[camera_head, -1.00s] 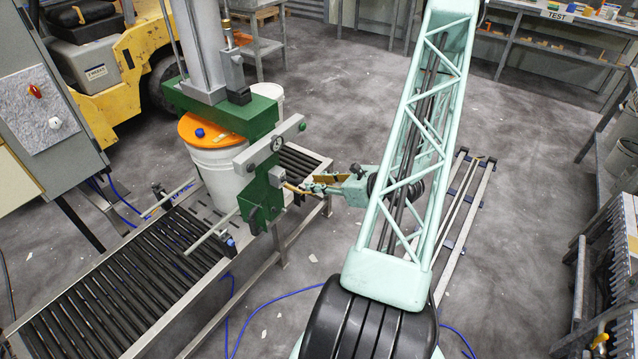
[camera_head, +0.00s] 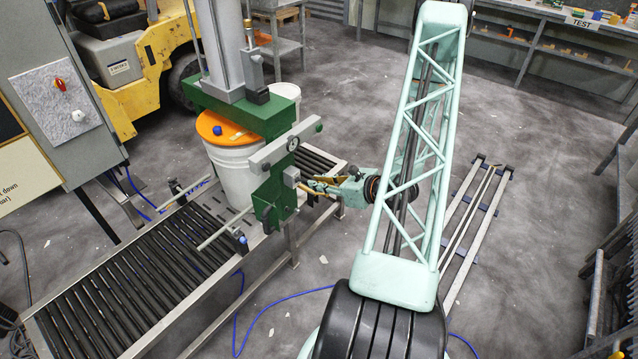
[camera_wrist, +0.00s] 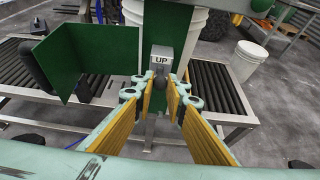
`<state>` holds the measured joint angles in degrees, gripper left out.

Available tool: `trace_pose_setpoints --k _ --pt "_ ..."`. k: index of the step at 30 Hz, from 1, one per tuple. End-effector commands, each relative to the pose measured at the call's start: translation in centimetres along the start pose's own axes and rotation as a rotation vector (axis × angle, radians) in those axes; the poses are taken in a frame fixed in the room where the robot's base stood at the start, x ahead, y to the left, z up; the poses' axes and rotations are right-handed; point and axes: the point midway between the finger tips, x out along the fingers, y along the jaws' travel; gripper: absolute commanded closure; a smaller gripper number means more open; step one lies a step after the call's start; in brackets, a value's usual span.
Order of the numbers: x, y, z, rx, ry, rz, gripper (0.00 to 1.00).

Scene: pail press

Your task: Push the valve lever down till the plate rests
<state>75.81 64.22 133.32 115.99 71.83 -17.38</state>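The grey valve block (camera_wrist: 161,59) labelled UP is on the green press frame, in the middle of the wrist view. A dark round lever knob (camera_wrist: 159,84) sits just below the label. My gripper (camera_wrist: 160,97) is open, with one yellow-padded finger on each side of the knob and a gap to it on both sides. In the head view my gripper (camera_head: 303,187) is close beside the valve block (camera_head: 291,177). The green press plate (camera_head: 240,113) is above the orange lid (camera_head: 222,130) of the white pail (camera_head: 238,175); I cannot tell whether they touch.
A roller conveyor (camera_head: 130,285) runs under the pail. A green guard panel (camera_wrist: 85,60) stands left of my fingers. A second white pail (camera_wrist: 246,60) is behind on the right.

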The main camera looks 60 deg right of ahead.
Motion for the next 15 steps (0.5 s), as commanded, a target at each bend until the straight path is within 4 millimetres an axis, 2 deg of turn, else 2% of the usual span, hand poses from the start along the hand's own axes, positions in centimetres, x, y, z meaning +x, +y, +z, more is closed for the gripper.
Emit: trace_pose_setpoints --k 7,15 --pt "0.0 0.0 -0.2 0.0 0.0 0.0 0.93" --pt "0.2 0.0 -1.4 0.001 0.001 0.0 0.93"
